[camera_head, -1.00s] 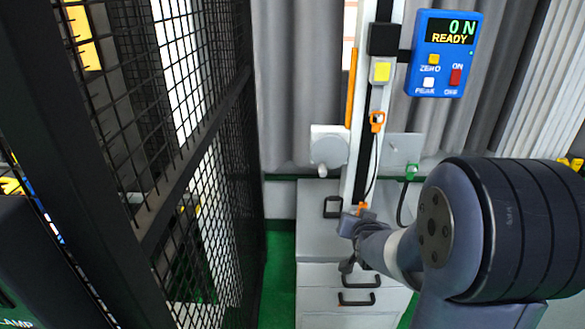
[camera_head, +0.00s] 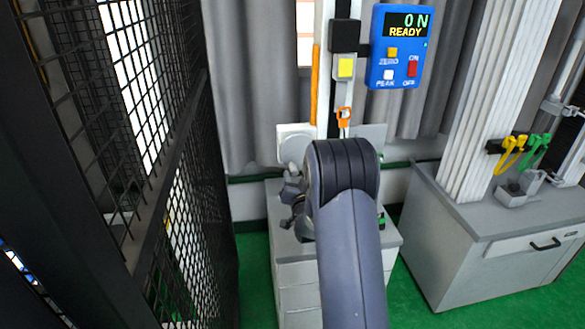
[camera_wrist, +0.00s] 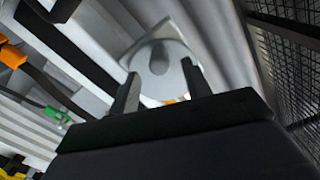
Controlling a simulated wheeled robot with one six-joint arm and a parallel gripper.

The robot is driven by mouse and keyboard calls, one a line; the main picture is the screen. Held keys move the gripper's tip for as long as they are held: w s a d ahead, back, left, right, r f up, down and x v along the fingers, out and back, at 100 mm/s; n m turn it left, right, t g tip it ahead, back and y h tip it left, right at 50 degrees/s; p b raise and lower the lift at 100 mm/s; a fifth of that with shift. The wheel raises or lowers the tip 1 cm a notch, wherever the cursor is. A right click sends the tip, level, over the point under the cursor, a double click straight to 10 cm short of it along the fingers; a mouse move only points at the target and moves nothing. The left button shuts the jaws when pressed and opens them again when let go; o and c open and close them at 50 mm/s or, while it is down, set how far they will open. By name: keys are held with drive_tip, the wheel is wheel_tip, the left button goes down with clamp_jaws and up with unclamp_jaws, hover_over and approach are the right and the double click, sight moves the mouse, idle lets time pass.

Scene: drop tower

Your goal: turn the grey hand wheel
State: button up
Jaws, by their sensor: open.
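The grey hand wheel (camera_head: 292,150) is a pale disc on a square plate, mounted low beside the upright column above the grey cabinet. My arm hides part of it in the head view. In the wrist view the round wheel (camera_wrist: 162,72), with a knob-like handle on its face, shows beyond and between my fingers. My gripper (camera_head: 288,205) is below the wheel in the head view, left of my arm. In the wrist view my gripper (camera_wrist: 160,88) has its two fingers apart with nothing clearly held. I cannot tell whether a finger touches the wheel.
A black mesh fence (camera_head: 185,200) stands close on the left. A blue display (camera_head: 398,46) reading 0 N READY hangs right of the column (camera_head: 325,70). A grey bench (camera_head: 490,225) with yellow and green clamps (camera_head: 513,153) stands at the right. Green floor (camera_head: 425,265) lies between the cabinets.

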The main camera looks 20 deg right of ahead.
sight(295, 174)
drive_tip(key=shift+p+x, duration=0.55)
drive_tip(key=shift+x, duration=2.1)
drive_tip(key=shift+c, duration=0.4)
drive_tip(key=c, duration=0.9)
